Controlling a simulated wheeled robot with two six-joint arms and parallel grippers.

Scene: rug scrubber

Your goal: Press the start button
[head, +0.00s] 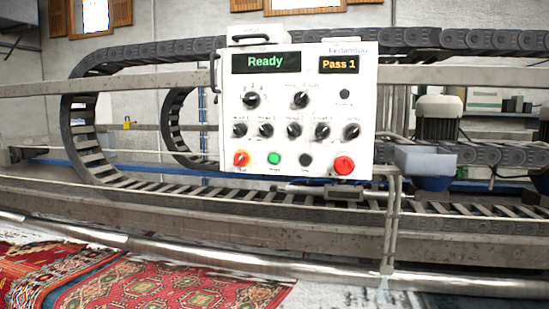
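A white control panel (298,112) hangs at the middle of the head view, in front of the machine. Its left display (266,62) reads "Ready" in green, and its right display (339,65) reads "Pass 1". A green button (274,158) sits in the bottom row, with a black button (306,160) to its right. The small labels are too blurred to read surely. Neither gripper is in view.
Several black knobs (294,131) fill the panel's middle. A metal rail (200,256) runs across below it, with patterned red rugs (150,289) at the lower left. Black cable chains (150,52) loop behind the panel. Nothing visible stands in front of the panel face.

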